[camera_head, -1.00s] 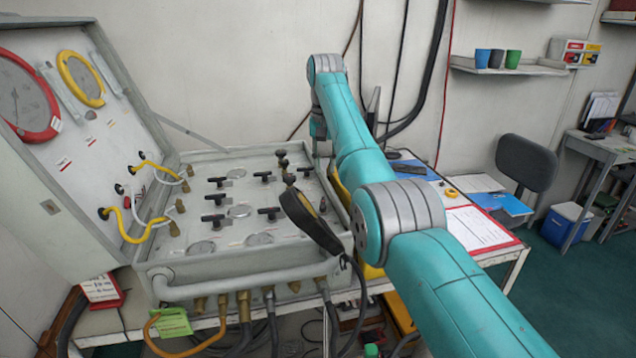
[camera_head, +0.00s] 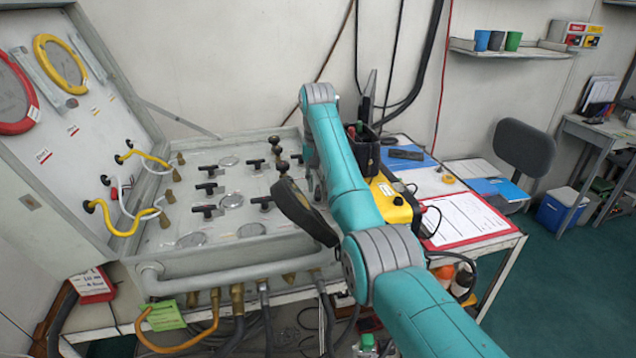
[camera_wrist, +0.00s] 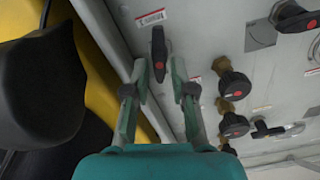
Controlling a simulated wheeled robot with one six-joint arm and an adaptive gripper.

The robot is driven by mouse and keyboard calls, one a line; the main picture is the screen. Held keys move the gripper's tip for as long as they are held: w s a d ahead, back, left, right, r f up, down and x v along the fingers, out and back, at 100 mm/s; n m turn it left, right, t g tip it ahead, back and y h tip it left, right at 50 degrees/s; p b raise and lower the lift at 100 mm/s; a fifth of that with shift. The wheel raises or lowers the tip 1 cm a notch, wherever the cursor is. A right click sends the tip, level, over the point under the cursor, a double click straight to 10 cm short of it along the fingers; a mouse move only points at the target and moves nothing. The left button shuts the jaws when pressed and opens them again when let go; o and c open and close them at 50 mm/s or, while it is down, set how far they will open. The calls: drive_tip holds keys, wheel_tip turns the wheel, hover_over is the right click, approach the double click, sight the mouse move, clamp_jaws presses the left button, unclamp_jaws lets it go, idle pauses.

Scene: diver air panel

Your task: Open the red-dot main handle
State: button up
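In the wrist view a black lever handle with a red dot (camera_wrist: 159,54) sits on the grey panel (camera_wrist: 205,35), below a small red-and-white label. It lies lengthwise, pointing up the picture. My gripper (camera_wrist: 158,68) is open. Its two teal fingers stand on either side of the handle's lower end in the picture, with a gap on each side. I cannot tell how far the fingertips are above the panel. In the head view my gripper and this handle are hidden behind my arm.
Round black knobs on brass fittings (camera_wrist: 234,84) stand right of my fingers, some with red dots. Several black handles (camera_head: 207,188) cover the panel. A yellow case (camera_head: 390,201) is beside the panel.

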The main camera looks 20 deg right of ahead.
drive_tip(key=shift+f, duration=0.25)
clamp_jaws()
drive_tip(key=shift+a+n, duration=0.1)
drive_tip(key=shift+n, duration=1.2)
